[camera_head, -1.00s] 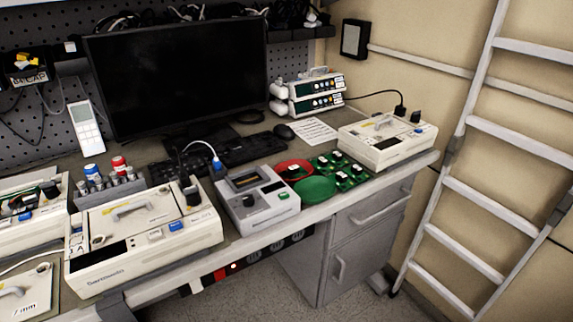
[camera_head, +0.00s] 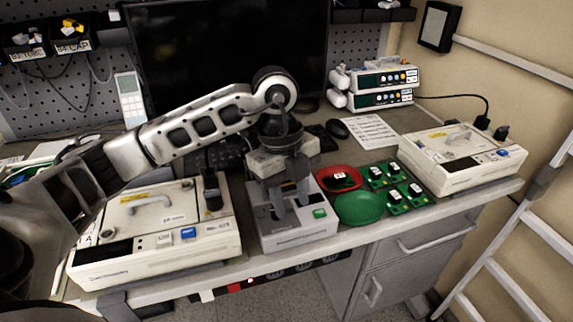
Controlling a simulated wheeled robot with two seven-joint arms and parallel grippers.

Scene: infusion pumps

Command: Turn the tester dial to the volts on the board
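The tester (camera_head: 297,238) is a pale grey box near the bench's front edge, with a green button (camera_head: 320,213) on its right side. My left gripper (camera_head: 290,204) points down over the tester's top. Its two fingers are apart, with a gap between them. The dark dial (camera_head: 279,213) shows only in part at the fingertips; I cannot tell whether they touch it. The gripper hides most of the tester's display and the dial's marks. Several small green boards (camera_head: 398,196) lie to the right; writing on them is too small to read. My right gripper is not in view.
A red tray (camera_head: 326,181) and a green tray (camera_head: 360,209) sit right of the tester. A large pump (camera_head: 150,262) stands close on its left, another (camera_head: 466,165) at far right. A monitor (camera_head: 180,60) and keyboard are behind. A printed sheet (camera_head: 369,132) lies at the back.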

